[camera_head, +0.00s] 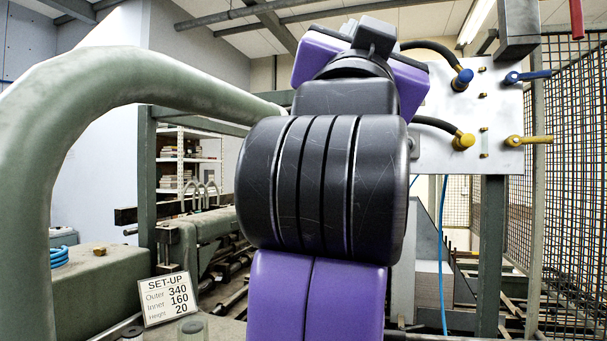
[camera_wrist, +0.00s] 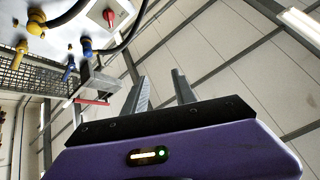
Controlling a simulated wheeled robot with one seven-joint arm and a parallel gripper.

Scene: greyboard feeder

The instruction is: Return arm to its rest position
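My arm stands raised in the middle of the camera_head view, with its purple and black links filling the centre. Its upper end tilts up towards the ceiling. In the camera_wrist view my gripper (camera_wrist: 160,78) points up at the ceiling beams. Its two grey fingers stand apart with nothing between them, so it is open and empty. The fingertips do not show clearly in the camera_head view.
A thick green pipe (camera_head: 40,130) curves close on the left. A valve panel (camera_head: 505,110) with a blue lever (camera_head: 528,76) and a yellow lever (camera_head: 527,140) stands behind the arm at right. Wire mesh (camera_head: 575,200) borders the right. A SET-UP sign (camera_head: 170,298) sits low left.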

